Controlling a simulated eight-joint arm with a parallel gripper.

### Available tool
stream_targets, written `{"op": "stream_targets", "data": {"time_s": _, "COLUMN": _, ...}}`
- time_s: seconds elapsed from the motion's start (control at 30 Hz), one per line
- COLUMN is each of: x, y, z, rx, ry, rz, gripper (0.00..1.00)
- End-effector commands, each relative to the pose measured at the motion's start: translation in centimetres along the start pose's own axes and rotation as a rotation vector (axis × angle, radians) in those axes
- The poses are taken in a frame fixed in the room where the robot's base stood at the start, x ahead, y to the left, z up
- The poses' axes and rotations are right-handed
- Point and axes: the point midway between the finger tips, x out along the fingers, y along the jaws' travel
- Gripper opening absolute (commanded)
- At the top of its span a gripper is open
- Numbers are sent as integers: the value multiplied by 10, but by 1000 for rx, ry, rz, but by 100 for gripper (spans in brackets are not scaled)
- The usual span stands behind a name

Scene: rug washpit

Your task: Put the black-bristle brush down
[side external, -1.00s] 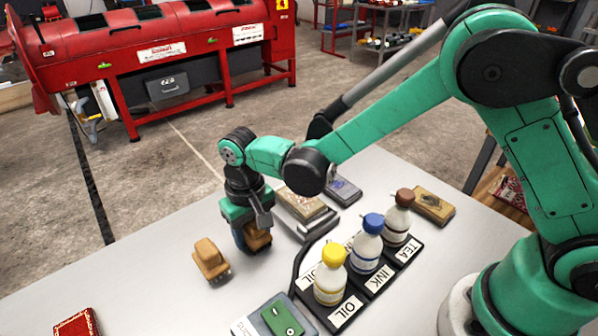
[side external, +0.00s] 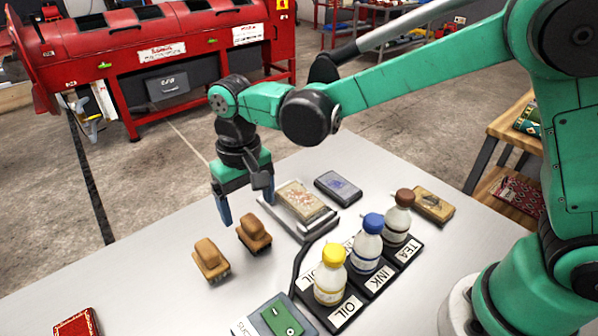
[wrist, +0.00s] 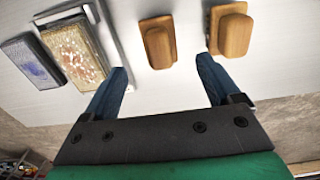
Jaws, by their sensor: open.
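Two wooden-backed brushes stand side by side on the pale table. The nearer-to-centre brush (side external: 254,232) also shows in the wrist view (wrist: 158,42). The other brush (side external: 210,259), at its left in the side view, shows at the right in the wrist view (wrist: 231,32). Bristle colour is too small to tell, so I cannot say for sure which is black-bristled. My gripper (side external: 246,204) is open and empty, just above and behind the nearer-to-centre brush, apart from it. Its blue fingers (wrist: 162,70) are spread wide in the wrist view.
A tray with a patterned block (side external: 300,198) and a dark pad (side external: 338,187) lie right of the gripper. Bottles (side external: 367,245) stand in a labelled rack. A scale with a green item (side external: 282,319) is at the front. A red box (side external: 77,324) lies at left.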

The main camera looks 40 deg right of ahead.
Motion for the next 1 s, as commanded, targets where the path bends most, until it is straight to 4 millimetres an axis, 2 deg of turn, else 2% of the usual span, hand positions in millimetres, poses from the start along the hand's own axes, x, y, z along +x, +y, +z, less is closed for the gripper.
{"op": "stream_targets", "data": {"time_s": 0.1, "x": -24, "y": 0, "z": 0, "rx": 0, "ry": 0, "rz": 0, "gripper": 84}}
{"op": "stream_targets", "data": {"time_s": 0.2, "x": -38, "y": 0, "z": 0, "rx": 0, "ry": 0, "rz": 0, "gripper": 84}}
{"op": "stream_targets", "data": {"time_s": 0.37, "x": -51, "y": 2, "z": 0, "rx": 1, "ry": 4, "rz": -2, "gripper": 84}}
{"op": "stream_targets", "data": {"time_s": 0.47, "x": -59, "y": 12, "z": 3, "rx": 3, "ry": 34, "rz": -14, "gripper": 84}}
{"op": "stream_targets", "data": {"time_s": 0.57, "x": -70, "y": 35, "z": 11, "rx": 8, "ry": 105, "rz": -36, "gripper": 84}}
{"op": "stream_targets", "data": {"time_s": 0.73, "x": -84, "y": 85, "z": 37, "rx": 9, "ry": 288, "rz": -62, "gripper": 84}}
{"op": "stream_targets", "data": {"time_s": 0.9, "x": -80, "y": 124, "z": 65, "rx": 7, "ry": 467, "rz": -45, "gripper": 84}}
{"op": "stream_targets", "data": {"time_s": 1.0, "x": -74, "y": 138, "z": 77, "rx": 5, "ry": 545, "rz": -26, "gripper": 84}}
